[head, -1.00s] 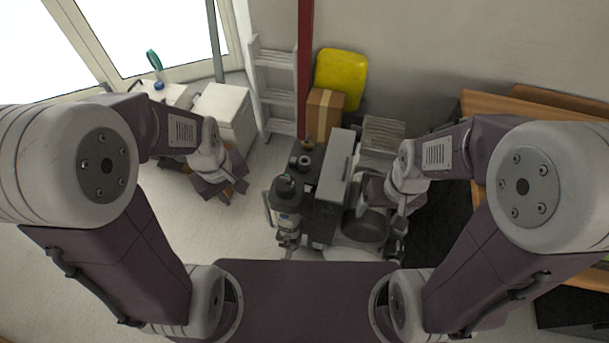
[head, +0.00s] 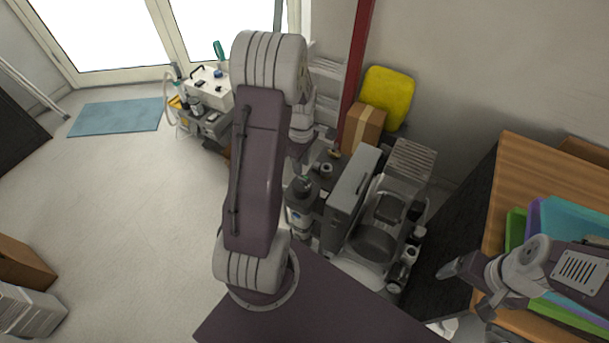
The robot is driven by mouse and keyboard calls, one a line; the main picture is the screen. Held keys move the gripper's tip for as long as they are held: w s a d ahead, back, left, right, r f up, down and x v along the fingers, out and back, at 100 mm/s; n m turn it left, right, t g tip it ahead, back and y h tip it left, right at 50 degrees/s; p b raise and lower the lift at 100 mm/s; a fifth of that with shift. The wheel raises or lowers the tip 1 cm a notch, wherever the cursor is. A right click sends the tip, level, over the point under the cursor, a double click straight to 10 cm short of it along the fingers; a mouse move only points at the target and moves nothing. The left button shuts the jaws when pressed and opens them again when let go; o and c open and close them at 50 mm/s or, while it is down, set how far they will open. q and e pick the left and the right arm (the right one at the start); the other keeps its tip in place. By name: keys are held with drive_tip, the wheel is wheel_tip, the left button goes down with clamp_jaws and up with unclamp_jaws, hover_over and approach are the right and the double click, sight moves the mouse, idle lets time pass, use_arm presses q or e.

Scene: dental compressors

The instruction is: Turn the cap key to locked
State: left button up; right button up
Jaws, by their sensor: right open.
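The compressor unit, with a tall grey housing (head: 350,200) and a dark round tank (head: 375,243), stands in the middle. A grey canister with a dark top (head: 300,205) stands at its left side. A small brownish cap (head: 333,154) shows behind it; I cannot make out a cap key or its setting. My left gripper (head: 296,160) points down by the canister and the back of the unit, mostly hidden by its own wrist. I cannot tell whether it touches anything. My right gripper (head: 452,268) is open and empty, well right of the unit, near the wooden table.
A wooden table (head: 525,165) with coloured folders (head: 575,225) stands at the right. A cardboard box (head: 362,128) and a yellow panel (head: 388,95) are behind the unit. A cart with white equipment (head: 208,88) is at the back left. The floor at left is clear around a blue mat (head: 115,117).

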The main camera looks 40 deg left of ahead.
sight(302, 178)
use_arm(q)
wheel_tip(302, 178, down, 7)
drive_tip(key=shift+a+r, duration=0.1)
drive_tip(key=shift+d, duration=0.2)
drive_tip(key=shift+c, duration=0.3)
drive_tip(key=shift+a, duration=0.1)
clamp_jaws()
